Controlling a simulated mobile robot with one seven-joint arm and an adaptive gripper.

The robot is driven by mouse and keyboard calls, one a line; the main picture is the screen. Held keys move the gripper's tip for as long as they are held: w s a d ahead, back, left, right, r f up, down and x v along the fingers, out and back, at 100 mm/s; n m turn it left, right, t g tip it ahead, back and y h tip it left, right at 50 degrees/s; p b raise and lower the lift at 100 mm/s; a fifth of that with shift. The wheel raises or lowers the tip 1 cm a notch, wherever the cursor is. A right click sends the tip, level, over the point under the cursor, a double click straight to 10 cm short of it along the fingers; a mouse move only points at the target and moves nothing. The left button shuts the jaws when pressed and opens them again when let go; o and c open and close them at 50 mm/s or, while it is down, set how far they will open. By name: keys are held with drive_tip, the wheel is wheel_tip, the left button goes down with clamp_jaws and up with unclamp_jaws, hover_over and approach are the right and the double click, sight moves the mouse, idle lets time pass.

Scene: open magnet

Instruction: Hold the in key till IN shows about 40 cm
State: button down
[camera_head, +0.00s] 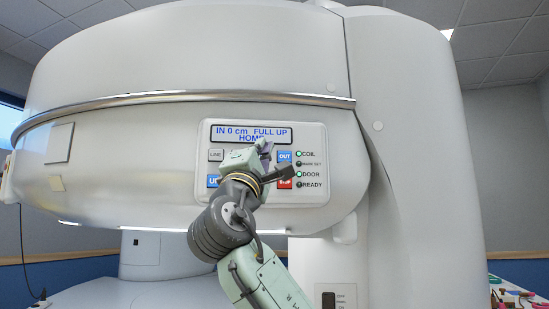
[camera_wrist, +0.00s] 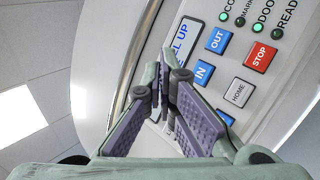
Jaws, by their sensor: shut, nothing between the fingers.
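The control panel's display (camera_head: 251,134) reads "IN 0 cm FULL UP HOME"; part of it also shows in the wrist view (camera_wrist: 182,40). The blue IN key (camera_wrist: 203,73) shows in the wrist view, just right of my fingertips, below the blue OUT key (camera_wrist: 217,40). In the head view my gripper covers the IN key. My gripper (camera_head: 266,149) is shut and empty in front of the panel. In the wrist view its tips (camera_wrist: 168,62) overlap the display's edge beside the IN key. I cannot tell whether they touch the panel.
The red STOP key (camera_wrist: 261,57) and white HOME key (camera_wrist: 239,91) lie close to the IN key. The COIL light (camera_head: 299,154) and DOOR light (camera_head: 299,174) are green; MARK SET and READY are dark. The magnet's white housing (camera_head: 120,150) surrounds the panel (camera_head: 318,142).

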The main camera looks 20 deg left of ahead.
drive_tip(key=shift+w+d+r+h, duration=0.3)
drive_tip(key=shift+d+h, duration=0.05)
drive_tip(key=shift+d, duration=0.1)
drive_tip(key=shift+w+d+r+h, duration=0.25)
drive_tip(key=shift+d+h, duration=0.1)
drive_tip(key=shift+d, duration=0.05)
drive_tip(key=w+a+p, duration=0.3)
drive_tip(key=w+p, duration=0.1)
drive_tip(key=w, duration=0.4)
drive_tip(key=shift+a, duration=0.3)
drive_tip(key=shift+w+p, duration=0.1)
drive_tip(key=shift+p, duration=0.2)
idle(0.7)
drive_tip(key=shift+w+a, duration=0.15)
drive_tip(key=shift+w, duration=0.15)
